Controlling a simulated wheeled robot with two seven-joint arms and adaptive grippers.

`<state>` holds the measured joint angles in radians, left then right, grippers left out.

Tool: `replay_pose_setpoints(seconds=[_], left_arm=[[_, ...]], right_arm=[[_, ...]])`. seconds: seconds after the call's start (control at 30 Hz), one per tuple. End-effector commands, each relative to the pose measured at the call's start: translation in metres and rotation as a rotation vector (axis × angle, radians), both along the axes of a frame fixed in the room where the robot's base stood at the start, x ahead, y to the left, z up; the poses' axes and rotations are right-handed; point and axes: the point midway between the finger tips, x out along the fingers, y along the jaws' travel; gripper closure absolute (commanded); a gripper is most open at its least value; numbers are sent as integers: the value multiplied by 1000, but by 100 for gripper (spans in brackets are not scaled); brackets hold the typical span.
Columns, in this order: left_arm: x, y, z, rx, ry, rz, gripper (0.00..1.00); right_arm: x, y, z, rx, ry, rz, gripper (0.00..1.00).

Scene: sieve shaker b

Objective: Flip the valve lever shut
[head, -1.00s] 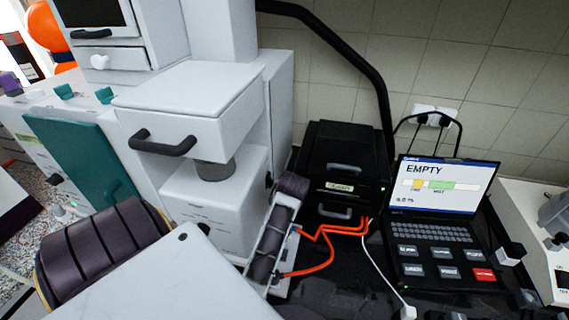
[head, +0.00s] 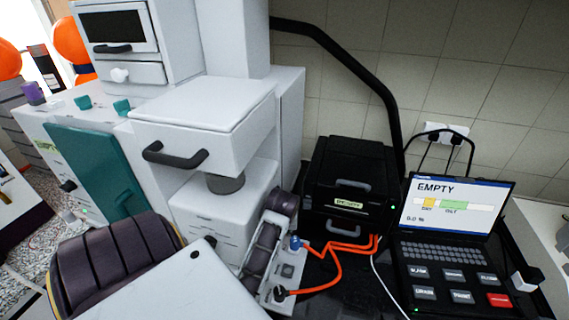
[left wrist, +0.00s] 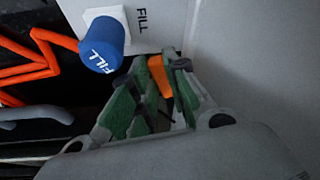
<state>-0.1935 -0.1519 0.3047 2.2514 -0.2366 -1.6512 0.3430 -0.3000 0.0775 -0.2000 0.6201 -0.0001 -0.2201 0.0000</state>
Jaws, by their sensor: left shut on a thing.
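An orange piece (left wrist: 160,77), which looks like the valve lever, sits between the green-padded fingers of my left gripper (left wrist: 165,72) in the left wrist view. The gripper is shut on it. Much of the orange piece is hidden by the fingers, so its angle is hard to tell. A blue knob marked FILL (left wrist: 103,44) stands beside the fingertips on a white panel (left wrist: 170,22). In the head view the blue knob (head: 295,243) shows small, but the left fingers are hidden there. My right gripper is not in view.
Orange hoses (head: 330,275) run from the panel to a black box (head: 345,165). A laptop (head: 450,235) reads EMPTY and 0.0 %. A white machine with a dark handle (head: 175,155) stands left of them. A teal door (head: 95,170) is farther left.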

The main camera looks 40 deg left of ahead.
Motion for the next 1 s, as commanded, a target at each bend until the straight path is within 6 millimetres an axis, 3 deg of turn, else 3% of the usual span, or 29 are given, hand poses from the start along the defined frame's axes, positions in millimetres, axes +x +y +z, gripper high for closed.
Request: replay_pose_setpoints(seconds=[0.1, 0.13, 0.2, 0.67, 1.0], left_arm=[[1, 1, 1, 2, -2, 1, 100], [1, 1, 1, 2, -2, 1, 80], [1, 1, 1, 2, -2, 2, 75], [-1, -1, 5, 0, -1, 1, 75], [-10, -10, 38, 1, -5, 2, 75]], right_arm=[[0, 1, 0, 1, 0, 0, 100], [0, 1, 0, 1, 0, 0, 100], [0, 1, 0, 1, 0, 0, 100], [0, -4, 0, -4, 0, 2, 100], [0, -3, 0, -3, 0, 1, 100]])
